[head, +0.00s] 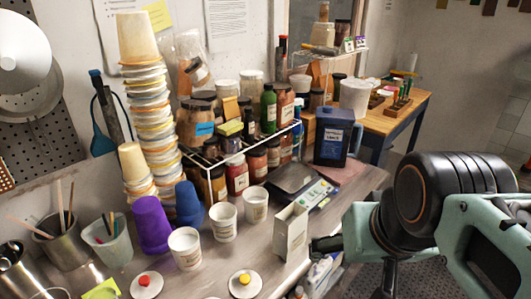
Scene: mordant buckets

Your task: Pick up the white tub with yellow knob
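A round white piece with a yellow knob (244,283) is at the front edge of the workbench, in the lower middle of the head view. I see it from above, so its depth does not show. A similar white piece with a red knob (146,285) lies to its left. My gripper (328,245) shows as dark parts at the end of my pale green and black arm, right of the yellow-knobbed piece and apart from it. It is close to the right side of an upright pale box. Its fingers are too unclear to judge, and I see nothing held.
White cups (186,248), a purple cup (151,224) and a blue cup (188,204) stand behind the knobbed pieces. The pale box (290,231) and a scale (302,186) are to the right. A tall stack of tubs (150,110) and a jar rack (240,163) stand behind.

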